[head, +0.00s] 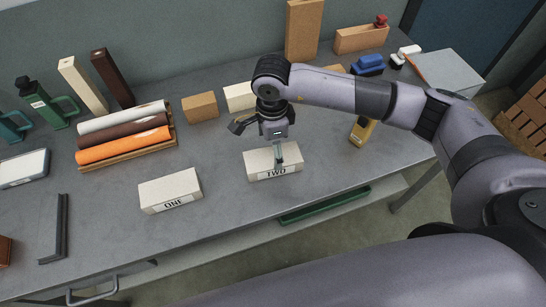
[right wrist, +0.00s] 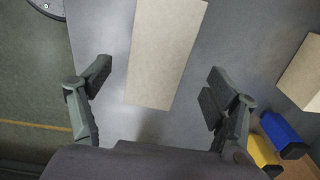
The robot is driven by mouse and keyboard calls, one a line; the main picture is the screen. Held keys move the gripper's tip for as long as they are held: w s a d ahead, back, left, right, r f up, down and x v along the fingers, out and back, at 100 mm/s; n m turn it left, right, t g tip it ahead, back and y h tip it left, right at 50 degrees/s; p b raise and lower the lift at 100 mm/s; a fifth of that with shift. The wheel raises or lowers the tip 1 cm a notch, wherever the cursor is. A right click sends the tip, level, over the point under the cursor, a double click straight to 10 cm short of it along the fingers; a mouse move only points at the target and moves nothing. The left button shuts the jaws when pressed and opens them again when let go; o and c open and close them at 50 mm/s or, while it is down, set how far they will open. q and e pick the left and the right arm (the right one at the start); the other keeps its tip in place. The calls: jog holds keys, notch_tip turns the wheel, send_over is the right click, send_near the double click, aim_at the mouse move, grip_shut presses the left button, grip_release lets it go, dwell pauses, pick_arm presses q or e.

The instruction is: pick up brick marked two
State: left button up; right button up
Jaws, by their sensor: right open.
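The brick marked TWO (head: 262,163) is a pale block lying flat on the grey table, its label on the near side. My right gripper (head: 259,140) is above it in the head view, with one finger in front of part of the brick. In the right wrist view a pale brick (right wrist: 163,50), probably the same one, lies between and beyond the open fingers (right wrist: 159,78). No label shows on it there. Nothing is held. The brick marked ONE (head: 170,190) lies to the left on the table. My left gripper is out of view.
Behind stand a cream block (head: 240,97), a tan block (head: 200,107) and a rack with an orange roll (head: 123,146). The table's front edge is close to both marked bricks.

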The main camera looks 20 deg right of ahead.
aim_at(273, 157)
jog(key=f+p, duration=0.2)
jog(key=f, duration=0.3)
jog(key=shift+s+f, duration=0.2)
jog(key=shift+w+f, duration=0.1)
jog(key=shift+f, duration=0.2)
jog(key=shift+c, duration=0.3)
jog(key=c, duration=1.5)
jog(key=shift+c, duration=0.2)
jog(key=shift+r, duration=0.15)
